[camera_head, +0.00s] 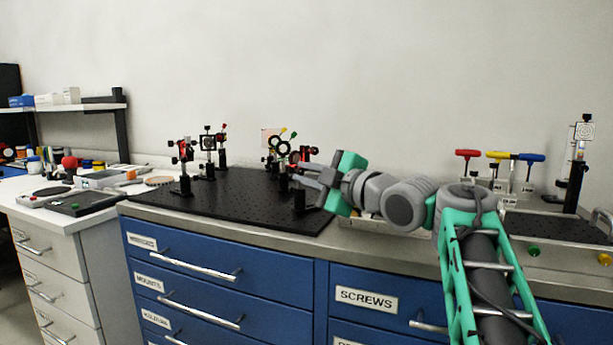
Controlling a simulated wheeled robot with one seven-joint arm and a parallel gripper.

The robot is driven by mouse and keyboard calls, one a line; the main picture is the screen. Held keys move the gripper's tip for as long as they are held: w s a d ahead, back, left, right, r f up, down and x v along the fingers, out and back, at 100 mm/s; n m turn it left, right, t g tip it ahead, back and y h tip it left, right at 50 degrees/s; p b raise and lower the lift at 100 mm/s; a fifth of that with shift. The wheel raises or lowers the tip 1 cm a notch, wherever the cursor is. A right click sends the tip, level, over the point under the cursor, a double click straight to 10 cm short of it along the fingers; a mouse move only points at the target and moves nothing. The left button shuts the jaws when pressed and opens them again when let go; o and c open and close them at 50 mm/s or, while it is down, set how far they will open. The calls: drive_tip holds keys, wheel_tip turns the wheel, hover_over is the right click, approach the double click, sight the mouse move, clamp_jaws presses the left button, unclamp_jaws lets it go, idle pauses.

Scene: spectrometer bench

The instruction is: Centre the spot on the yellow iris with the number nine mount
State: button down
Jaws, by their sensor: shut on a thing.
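My gripper (303,171) reaches in from the right over the black breadboard (235,200). Its fingers are shut on a small part of a mount at the right end of the board, likely a knob; the fingers hide the contact. A red and black mount (309,152) stands just behind the fingers. A dark ring-shaped part (281,147) on a post, with green and yellow bits near it, stands left of the fingers. I cannot tell which part is the yellow iris. No number nine and no light spot can be made out at this size.
More mounts stand on the board: a red and black one (183,151) at left and a dark square one (208,141) behind. Red, yellow and blue T-handled drivers (497,155) stand right of my arm. A target on a post (583,132) stands far right. The board's front is clear.

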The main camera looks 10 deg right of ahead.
drive_tip(key=c, duration=1.4)
unclamp_jaws()
drive_tip(key=shift+o, duration=0.2)
drive_tip(key=v, duration=0.7)
drive_tip(key=shift+s+d+p, duration=0.15)
drive_tip(key=shift+s+p, duration=0.2)
